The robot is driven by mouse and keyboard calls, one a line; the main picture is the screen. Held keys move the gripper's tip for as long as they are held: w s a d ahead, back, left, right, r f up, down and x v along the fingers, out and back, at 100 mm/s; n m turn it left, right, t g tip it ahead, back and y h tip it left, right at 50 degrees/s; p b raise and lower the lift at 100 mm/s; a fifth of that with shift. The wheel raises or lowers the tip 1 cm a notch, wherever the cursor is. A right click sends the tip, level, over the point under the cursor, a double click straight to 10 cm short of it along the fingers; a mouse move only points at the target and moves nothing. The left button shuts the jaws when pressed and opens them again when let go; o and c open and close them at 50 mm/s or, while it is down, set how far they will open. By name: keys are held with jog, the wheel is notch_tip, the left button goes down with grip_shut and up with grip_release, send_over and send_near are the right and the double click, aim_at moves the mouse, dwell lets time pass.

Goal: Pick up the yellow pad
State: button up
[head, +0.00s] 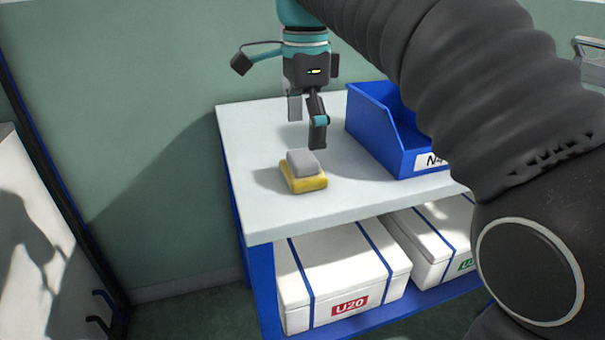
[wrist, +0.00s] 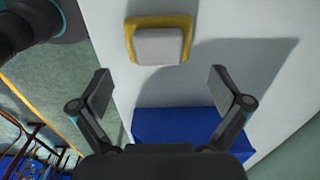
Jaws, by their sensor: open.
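The yellow pad (head: 304,184) lies on the white table top, with a grey block (head: 302,162) on its upper side. In the wrist view the pad (wrist: 131,38) shows as a yellow rim around the pale grey block (wrist: 158,46), at the top of the picture, beyond the fingertips. My gripper (head: 306,135) hangs above the table, pointing down, behind the pad and apart from it. In the wrist view my gripper (wrist: 160,88) has its two fingers spread wide with nothing between them.
A blue bin (head: 375,130) stands on the table right of the pad; its blue wall also shows low in the wrist view (wrist: 175,125). White boxes with blue straps (head: 335,260) sit on the shelf below. The table (head: 240,150) is clear around the pad.

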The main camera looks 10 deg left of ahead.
aim_at(302, 156)
jog(key=shift+s+a+f+b, duration=0.1)
jog(key=shift+f+b, duration=0.25)
jog(key=shift+f, duration=1.1)
jog(key=shift+s+a+f+b, duration=0.1)
jog(key=shift+f+b, duration=0.25)
jog(key=shift+f, duration=1.05)
jog(key=shift+c, duration=0.3)
jog(key=shift+f, duration=0.1)
jog(key=c, duration=1.4)
